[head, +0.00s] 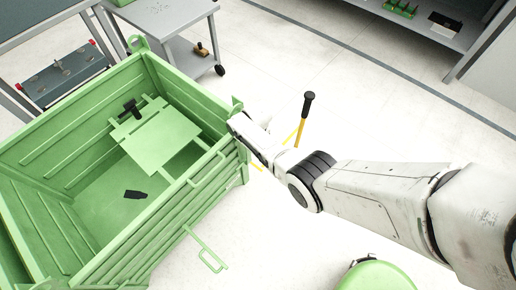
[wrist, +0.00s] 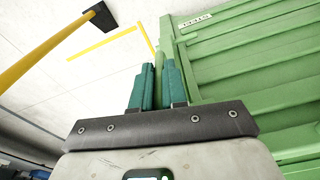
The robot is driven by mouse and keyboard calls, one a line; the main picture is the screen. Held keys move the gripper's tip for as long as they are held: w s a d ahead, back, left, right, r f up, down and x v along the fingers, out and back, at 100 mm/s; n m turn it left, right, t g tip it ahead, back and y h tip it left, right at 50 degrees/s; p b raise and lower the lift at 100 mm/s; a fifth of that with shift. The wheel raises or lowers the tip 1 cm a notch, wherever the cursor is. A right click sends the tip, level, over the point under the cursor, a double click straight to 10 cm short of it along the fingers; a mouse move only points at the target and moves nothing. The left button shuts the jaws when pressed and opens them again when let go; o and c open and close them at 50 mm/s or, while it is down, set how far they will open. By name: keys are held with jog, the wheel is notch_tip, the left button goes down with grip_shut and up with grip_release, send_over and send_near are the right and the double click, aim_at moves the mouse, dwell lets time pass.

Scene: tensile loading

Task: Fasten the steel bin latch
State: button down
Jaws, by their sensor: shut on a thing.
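The green steel bin (head: 172,215) stands open-topped at the left of the head view. Its ribbed side fills the right of the wrist view (wrist: 245,60). My gripper (wrist: 158,82) is at the bin's right corner, with its teal fingers close together. A narrow green upright part, seemingly the bin latch (wrist: 165,45), shows at the fingertips, and the jaws are shut on it. The exact grip is partly hidden by the fingers. In the head view my wrist covers the latch area.
Inside the bin are a flat green panel (head: 157,138) and a small black piece (head: 134,194). A green loop handle (head: 207,250) sticks out in front. A yellow pole with a black top (head: 302,122) stands close behind my wrist. A green round object (head: 375,277) is at the bottom; open floor lies beyond.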

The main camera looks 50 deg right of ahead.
jog(key=shift+w, duration=0.2)
jog(key=c, duration=1.2)
grip_release()
jog(key=shift+o, duration=0.2)
jog(key=shift+r, duration=0.1)
jog(key=r+p, duration=0.1)
jog(key=r, duration=0.2)
jog(key=r+p, duration=0.2)
jog(key=r, duration=0.2)
jog(key=r+p, duration=0.1)
jog(key=r, duration=0.2)
jog(key=shift+s+a+r, duration=0.1)
jog(key=shift+s+r, duration=0.2)
jog(key=shift+s, duration=0.1)
